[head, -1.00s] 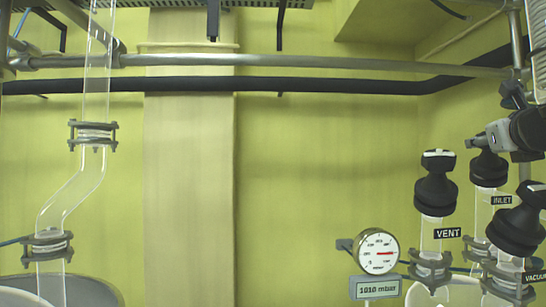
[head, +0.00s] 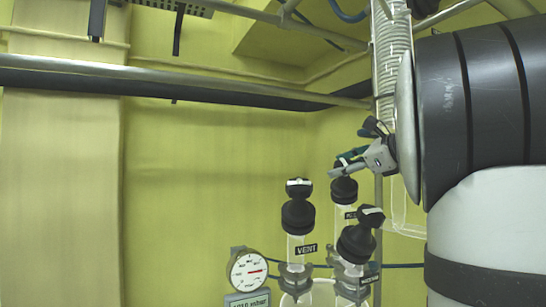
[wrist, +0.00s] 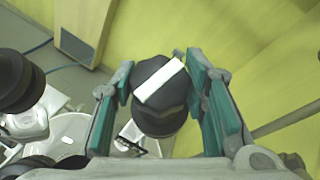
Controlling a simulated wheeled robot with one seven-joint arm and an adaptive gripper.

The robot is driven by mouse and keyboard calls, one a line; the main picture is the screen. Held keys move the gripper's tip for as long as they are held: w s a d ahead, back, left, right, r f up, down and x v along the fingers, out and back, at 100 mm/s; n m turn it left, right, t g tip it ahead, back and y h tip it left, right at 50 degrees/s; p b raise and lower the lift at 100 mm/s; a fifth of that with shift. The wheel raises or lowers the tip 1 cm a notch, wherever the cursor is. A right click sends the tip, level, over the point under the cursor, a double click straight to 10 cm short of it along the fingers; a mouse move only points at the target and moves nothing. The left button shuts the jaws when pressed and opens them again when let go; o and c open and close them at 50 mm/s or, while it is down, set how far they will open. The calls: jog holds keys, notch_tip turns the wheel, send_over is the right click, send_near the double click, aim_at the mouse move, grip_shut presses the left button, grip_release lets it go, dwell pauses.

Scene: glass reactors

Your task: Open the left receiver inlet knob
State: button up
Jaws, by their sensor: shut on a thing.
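The inlet knob (head: 344,190) is black and faceted, on a glass neck whose label is partly hidden by the vacuum knob (head: 360,236). In the wrist view the inlet knob (wrist: 158,112) shows a slanted white bar on its top, between the two teal finger pads. My gripper (head: 347,168) comes in from the right and is shut on the inlet knob's top. It also shows in the wrist view (wrist: 159,88). The vent knob (head: 298,208) stands upright to the left, apart from the gripper.
A round pressure gauge (head: 248,270) with a display below stands left of the vent neck. A metal rail (head: 170,84) and a dark pipe cross behind. A ribbed tube (head: 391,60) hangs beside my arm. The space above the vent knob is clear.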

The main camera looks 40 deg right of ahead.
jog(key=shift+n+g+y+p, duration=0.3)
jog(key=shift+n+y+p, duration=0.5)
jog(key=shift+p, duration=0.45)
jog(key=o, duration=1.2)
jog(key=v, duration=1.2)
jog(key=shift+w, duration=0.1)
